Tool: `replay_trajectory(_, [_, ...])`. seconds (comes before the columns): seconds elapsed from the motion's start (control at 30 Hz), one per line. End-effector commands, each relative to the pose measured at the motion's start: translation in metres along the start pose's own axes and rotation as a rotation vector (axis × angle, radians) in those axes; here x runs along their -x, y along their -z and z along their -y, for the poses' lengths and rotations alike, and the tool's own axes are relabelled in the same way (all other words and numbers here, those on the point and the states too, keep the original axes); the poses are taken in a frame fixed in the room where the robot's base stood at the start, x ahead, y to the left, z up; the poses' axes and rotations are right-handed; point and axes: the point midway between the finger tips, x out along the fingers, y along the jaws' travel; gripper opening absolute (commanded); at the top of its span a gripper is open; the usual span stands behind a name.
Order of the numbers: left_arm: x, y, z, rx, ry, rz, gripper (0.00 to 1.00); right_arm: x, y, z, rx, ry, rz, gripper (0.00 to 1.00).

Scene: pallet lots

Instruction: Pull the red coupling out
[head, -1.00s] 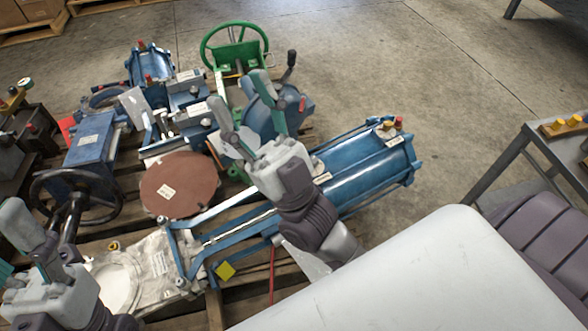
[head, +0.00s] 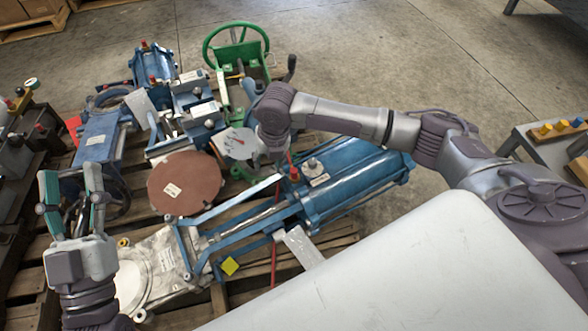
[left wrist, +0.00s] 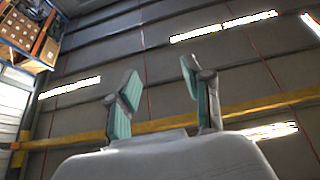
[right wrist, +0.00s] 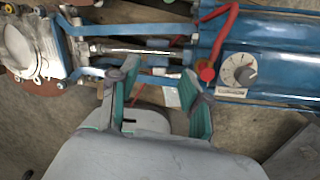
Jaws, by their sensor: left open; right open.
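The red coupling (right wrist: 206,74) sits at the near end of the long blue cylinder (head: 350,180), beside a white dial plate with a grey knob (right wrist: 240,70). It also shows in the head view (head: 294,173), with a red hose (right wrist: 228,18) close by. My right gripper (right wrist: 160,82) is open and empty. In its wrist view the coupling lies just beyond the right fingertip, not between the fingers. In the head view my right arm's wrist hides most of that gripper. My left gripper (head: 72,188) is open and empty, fingers pointing up, at the left.
Wooden pallets (head: 335,235) carry the cylinder, a brown disc (head: 185,183), a green handwheel (head: 236,48) and other blue machinery. A grey table (head: 550,143) with yellow and blue caps stands at the right.

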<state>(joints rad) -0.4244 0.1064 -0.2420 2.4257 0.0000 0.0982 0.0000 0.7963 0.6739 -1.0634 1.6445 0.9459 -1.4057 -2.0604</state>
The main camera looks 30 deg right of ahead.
Motion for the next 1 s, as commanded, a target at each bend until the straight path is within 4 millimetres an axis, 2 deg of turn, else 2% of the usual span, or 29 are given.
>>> replay_trajectory(0.03, [-0.001,-0.001,0.001,-0.001,0.001,0.019,0.50,0.007,-0.005,0.017,0.029,0.058,-0.024,0.48])
replay_trajectory(0.1, [-0.001,-0.005,0.001,-0.002,0.002,0.040,0.50,0.013,-0.006,0.035,0.067,0.122,-0.061,0.48])
replay_trajectory(0.27, [-0.001,-0.009,0.002,-0.003,0.003,0.064,0.50,0.021,-0.006,0.056,0.109,0.190,-0.109,0.48])
replay_trajectory(0.73, [-0.001,-0.006,0.001,-0.002,0.002,0.041,0.50,0.020,-0.006,0.058,0.114,0.195,-0.113,0.48])
replay_trajectory(0.87, [0.000,0.005,-0.001,0.001,-0.002,-0.032,0.50,0.016,-0.005,0.058,0.114,0.195,-0.113,0.48])
replay_trajectory(1.0, [0.002,0.025,-0.003,0.006,-0.007,-0.153,0.50,0.012,-0.005,0.059,0.114,0.195,-0.112,0.48])
